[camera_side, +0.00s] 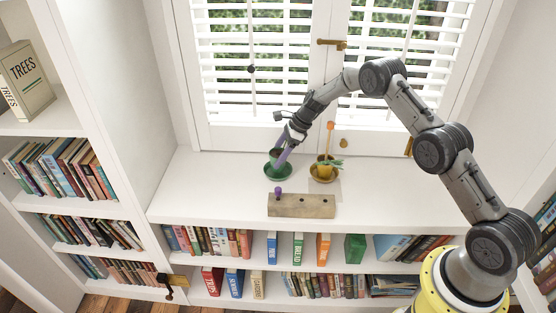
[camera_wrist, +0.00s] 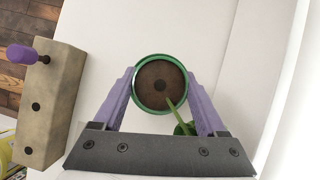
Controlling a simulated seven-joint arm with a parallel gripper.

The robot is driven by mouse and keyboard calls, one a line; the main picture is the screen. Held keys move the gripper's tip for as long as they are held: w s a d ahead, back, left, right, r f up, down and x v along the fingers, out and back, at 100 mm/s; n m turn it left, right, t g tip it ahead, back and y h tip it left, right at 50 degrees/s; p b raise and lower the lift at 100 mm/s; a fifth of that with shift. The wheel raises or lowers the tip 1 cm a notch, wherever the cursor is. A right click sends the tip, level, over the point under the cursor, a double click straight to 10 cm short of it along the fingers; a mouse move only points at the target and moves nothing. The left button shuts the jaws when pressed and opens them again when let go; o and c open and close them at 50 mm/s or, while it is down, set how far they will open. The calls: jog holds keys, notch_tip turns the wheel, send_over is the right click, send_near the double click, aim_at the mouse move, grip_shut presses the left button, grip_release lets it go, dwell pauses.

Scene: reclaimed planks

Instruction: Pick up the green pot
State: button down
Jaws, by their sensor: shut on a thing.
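The fingers partly hide the pot in the side view. I cannot tell whether the pot touches the saucer.
A wooden block (camera_side: 306,208) with holes and a purple peg (camera_side: 278,191) lies in front. Window shutters are behind; the ledge's left is clear.

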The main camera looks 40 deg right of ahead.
jog(key=s+a+r, duration=0.1)
jog(key=s+r, duration=1.3)
dwell(0.4)
jog(key=shift+a, duration=0.1)
